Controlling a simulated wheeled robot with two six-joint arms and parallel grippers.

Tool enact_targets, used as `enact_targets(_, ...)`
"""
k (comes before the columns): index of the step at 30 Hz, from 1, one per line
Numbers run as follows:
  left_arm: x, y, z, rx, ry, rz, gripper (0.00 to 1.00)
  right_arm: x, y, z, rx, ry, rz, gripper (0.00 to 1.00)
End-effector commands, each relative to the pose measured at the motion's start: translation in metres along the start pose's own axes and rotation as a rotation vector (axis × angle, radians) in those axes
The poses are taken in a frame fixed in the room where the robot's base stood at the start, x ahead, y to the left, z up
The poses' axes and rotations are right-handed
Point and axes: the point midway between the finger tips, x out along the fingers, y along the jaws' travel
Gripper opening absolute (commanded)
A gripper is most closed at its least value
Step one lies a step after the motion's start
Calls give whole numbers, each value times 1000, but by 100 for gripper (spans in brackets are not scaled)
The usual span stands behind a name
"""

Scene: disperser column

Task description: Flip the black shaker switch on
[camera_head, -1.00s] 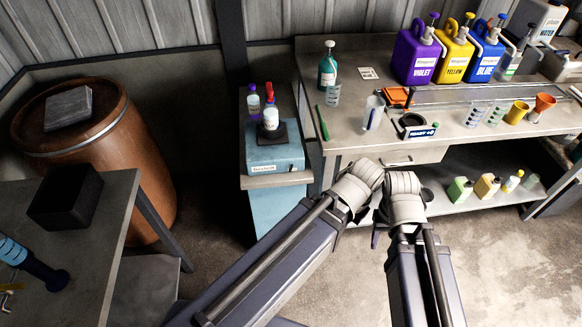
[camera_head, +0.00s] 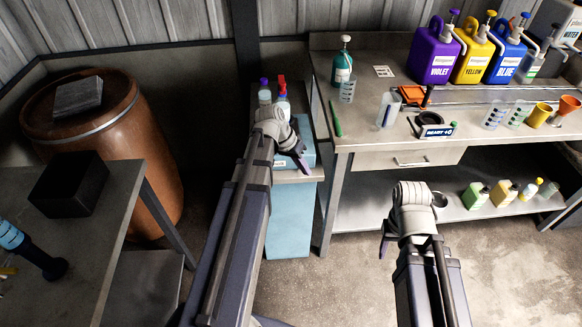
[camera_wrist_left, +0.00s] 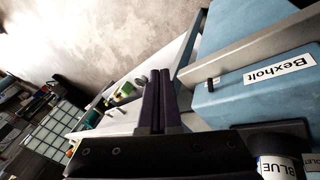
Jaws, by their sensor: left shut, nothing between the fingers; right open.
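The shaker is a light blue box with a white "Bexholt" label. It shows in the left wrist view (camera_wrist_left: 235,107), and in the head view (camera_head: 309,157) it is mostly hidden behind my left arm. The small black switch (camera_wrist_left: 213,83) sticks out of the shaker's labelled face; its position cannot be told. My left gripper (camera_head: 303,166) is shut and empty in front of the shaker. In the left wrist view its dark purple fingers (camera_wrist_left: 158,75) are together, to the left of the switch and apart from it. My right gripper (camera_head: 387,245) is open and empty over the floor, below the bench.
A bottle labelled BLUE (camera_wrist_left: 278,167) stands on the shaker's dark top plate (camera_wrist_left: 270,132). The workbench (camera_head: 462,135) with jugs and beakers is to the right. A brown barrel (camera_head: 110,145) and a table (camera_head: 110,215) are left. Floor between is clear.

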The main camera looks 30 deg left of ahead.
Motion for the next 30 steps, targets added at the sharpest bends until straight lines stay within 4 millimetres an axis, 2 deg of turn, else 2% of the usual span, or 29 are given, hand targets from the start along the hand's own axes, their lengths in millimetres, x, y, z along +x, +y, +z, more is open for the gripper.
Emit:
enact_targets(1,-4,-24,-6,-18,38,12,0,6,-1,0,0,0,0,50)
enact_targets(6,-24,-74,-13,-44,145,44,0,14,-1,-1,0,0,0,50)
enact_targets(12,-40,-106,-16,-57,220,57,0,18,-2,-1,0,0,0,50)
enact_targets(16,-44,-113,-16,-58,237,58,0,19,-2,-1,0,0,0,50)
enact_targets(25,-45,-113,-16,-58,238,59,0,18,-2,-1,0,0,0,50)
enact_targets(30,-35,-114,-16,-58,237,59,0,27,-3,-2,0,0,0,50)
